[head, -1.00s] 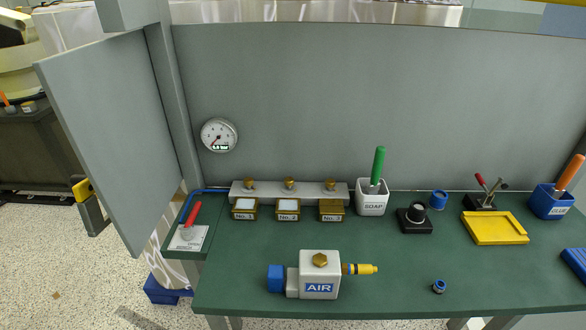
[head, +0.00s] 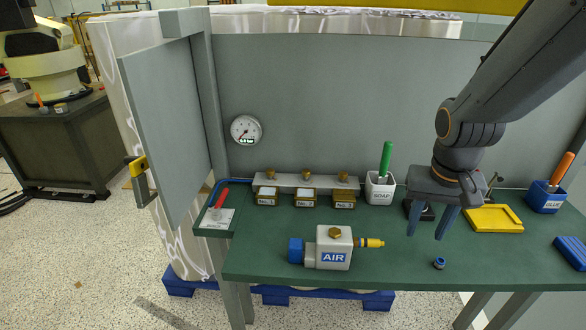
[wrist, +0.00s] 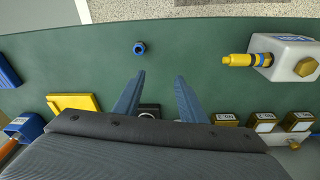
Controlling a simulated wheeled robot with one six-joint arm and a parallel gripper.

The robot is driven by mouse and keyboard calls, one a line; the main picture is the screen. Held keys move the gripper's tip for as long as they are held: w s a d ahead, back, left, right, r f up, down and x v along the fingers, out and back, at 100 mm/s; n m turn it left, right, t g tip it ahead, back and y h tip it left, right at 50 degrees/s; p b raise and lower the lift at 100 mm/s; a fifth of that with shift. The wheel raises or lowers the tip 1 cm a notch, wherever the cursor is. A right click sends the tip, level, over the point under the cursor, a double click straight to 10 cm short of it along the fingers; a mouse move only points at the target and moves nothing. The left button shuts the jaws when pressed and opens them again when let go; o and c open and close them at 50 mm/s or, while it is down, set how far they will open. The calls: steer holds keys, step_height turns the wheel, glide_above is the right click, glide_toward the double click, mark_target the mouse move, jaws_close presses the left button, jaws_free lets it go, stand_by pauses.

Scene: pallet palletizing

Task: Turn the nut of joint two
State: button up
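A grey bar (head: 325,182) at the back of the green bench carries three brass nuts. The middle nut (head: 307,174) sits above the middle brass box (head: 304,197); the small number labels are hard to read. The left nut (head: 270,173) and right nut (head: 343,176) flank it. My gripper (head: 424,224) is open and empty above the bench, right of the bar and the soap cup. In the wrist view my gripper (wrist: 160,75) shows its two blue-grey fingers apart with nothing between them. The brass boxes (wrist: 264,123) show there at the lower right, partly hidden by my gripper.
A grey AIR block (head: 333,248) with a yellow fitting stands in front. A soap cup (head: 380,189) with a green handle stands just right of the bar. A pressure gauge (head: 246,130) is on the back panel.

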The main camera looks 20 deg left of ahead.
steer(key=w+a+r+t, duration=0.1)
steer(key=w+a+r, duration=0.2)
steer(key=w+a, duration=0.7)
steer(key=t, duration=0.2)
glide_toward(307, 171)
steer(key=shift+n+y, duration=0.3)
steer(key=shift+y, duration=0.1)
steer(key=shift+d+p+x, duration=0.15)
steer(key=shift+p+x, duration=0.5)
steer(key=shift+x, duration=1.25)
steer(key=shift+d+p+x, duration=0.15)
steer(key=shift+p+x, duration=0.5)
steer(key=shift+x, duration=1.3)
jaws_close()
steer(key=shift+d+n+g+y+p, duration=0.15)
steer(key=shift+n+y+p, duration=0.35)
steer(key=shift+n, duration=0.6)
steer(key=shift+n+g+y+p, duration=0.3)
steer(key=shift+n+p, duration=0.3)
steer(key=shift+n, duration=0.5)
